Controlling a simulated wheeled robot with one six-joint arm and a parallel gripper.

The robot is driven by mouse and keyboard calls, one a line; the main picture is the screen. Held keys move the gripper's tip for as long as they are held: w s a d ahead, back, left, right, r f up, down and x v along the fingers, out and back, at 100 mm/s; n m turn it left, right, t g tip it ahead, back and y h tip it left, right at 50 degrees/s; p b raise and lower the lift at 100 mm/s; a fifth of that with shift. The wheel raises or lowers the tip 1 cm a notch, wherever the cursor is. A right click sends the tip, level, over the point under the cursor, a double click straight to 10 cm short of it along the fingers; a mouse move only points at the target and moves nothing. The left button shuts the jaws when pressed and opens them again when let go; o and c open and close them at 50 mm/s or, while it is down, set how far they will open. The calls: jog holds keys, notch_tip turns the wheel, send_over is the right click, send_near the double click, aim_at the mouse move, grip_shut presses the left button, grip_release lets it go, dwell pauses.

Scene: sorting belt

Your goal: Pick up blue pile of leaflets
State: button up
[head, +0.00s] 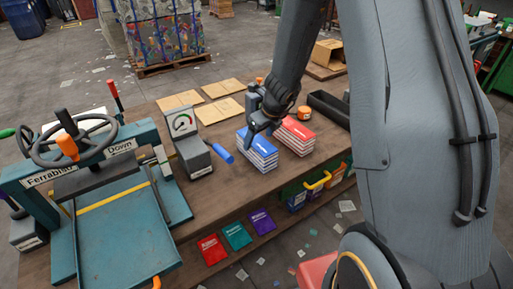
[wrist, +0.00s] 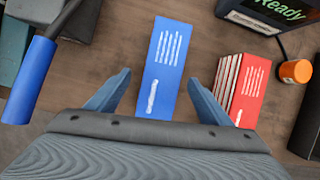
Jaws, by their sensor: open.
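The blue pile of leaflets (head: 258,153) stands on the wooden table, left of a red pile (head: 295,136). In the wrist view the blue pile (wrist: 163,70) lies centred between my fingers, its blue top with white print facing up. My gripper (wrist: 159,88) is open, with one blue-grey finger on each side of the pile and a visible gap to it. The right finger is between the blue pile and the red pile (wrist: 240,88). In the head view my gripper (head: 262,128) is over the blue pile and hides part of its top.
A device with a blue handle (wrist: 32,80) is left of the blue pile. An orange-capped jar (wrist: 296,71) and a screen reading "Ready" (wrist: 268,12) are to the right. A teal press (head: 115,215) fills the table's left end. Brown envelopes (head: 220,110) lie behind.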

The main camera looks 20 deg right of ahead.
aim_at(255, 144)
jog(key=shift+w+d+f+m, duration=0.1)
jog(key=shift+w+f+m, duration=0.15)
jog(key=shift+m, duration=0.15)
jog(key=shift+w+f, duration=0.15)
jog(key=shift+f, duration=0.2)
jog(key=x, duration=0.2)
jog(key=b+x, duration=0.1)
jog(key=x, duration=0.4)
jog(key=shift+w+r+b, duration=0.15)
jog(key=shift+w+b, duration=0.15)
jog(key=shift+r, duration=0.1)
jog(key=c, duration=1.5)
